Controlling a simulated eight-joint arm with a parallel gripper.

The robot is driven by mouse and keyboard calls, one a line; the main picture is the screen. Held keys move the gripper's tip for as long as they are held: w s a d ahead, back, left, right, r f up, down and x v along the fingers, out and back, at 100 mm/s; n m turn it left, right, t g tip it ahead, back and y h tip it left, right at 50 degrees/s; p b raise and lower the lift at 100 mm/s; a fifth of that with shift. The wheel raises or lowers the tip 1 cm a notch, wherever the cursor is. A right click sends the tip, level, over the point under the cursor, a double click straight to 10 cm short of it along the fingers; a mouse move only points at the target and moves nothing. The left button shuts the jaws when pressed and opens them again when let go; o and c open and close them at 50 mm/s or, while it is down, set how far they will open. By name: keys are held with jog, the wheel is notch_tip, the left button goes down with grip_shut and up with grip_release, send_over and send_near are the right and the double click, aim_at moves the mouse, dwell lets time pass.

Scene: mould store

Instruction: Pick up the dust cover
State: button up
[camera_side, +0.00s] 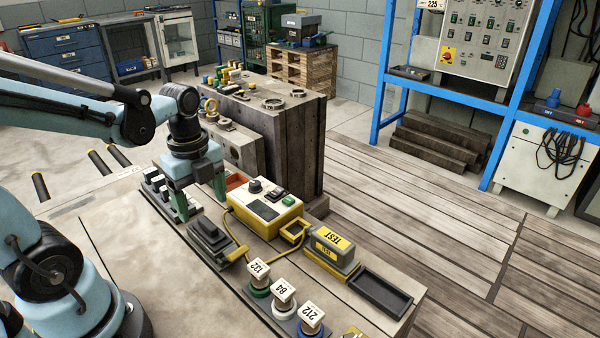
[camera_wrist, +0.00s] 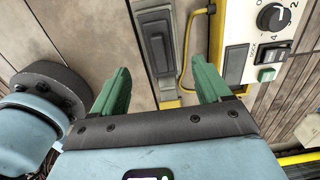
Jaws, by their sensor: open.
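My gripper (camera_side: 200,203) has two green fingers, spread apart with nothing between them, low over the bench. In the wrist view my gripper (camera_wrist: 162,70) has its fingers on either side of the lower end of a dark piece. This dark grey piece with a raised black block (camera_side: 208,237) looks like the dust cover, though no label confirms it. It lies on the bench just in front of the fingers in the side view. It also shows at the top middle of the wrist view, where the dark piece (camera_wrist: 158,45) is apart from both fingers.
A yellow-edged control box (camera_side: 264,208) with a cable stands close to the right finger. The bench's left part is clear.

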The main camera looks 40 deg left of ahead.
aim_at(207, 222)
jog(key=shift+f, duration=3.1)
jog(key=c, duration=1.2)
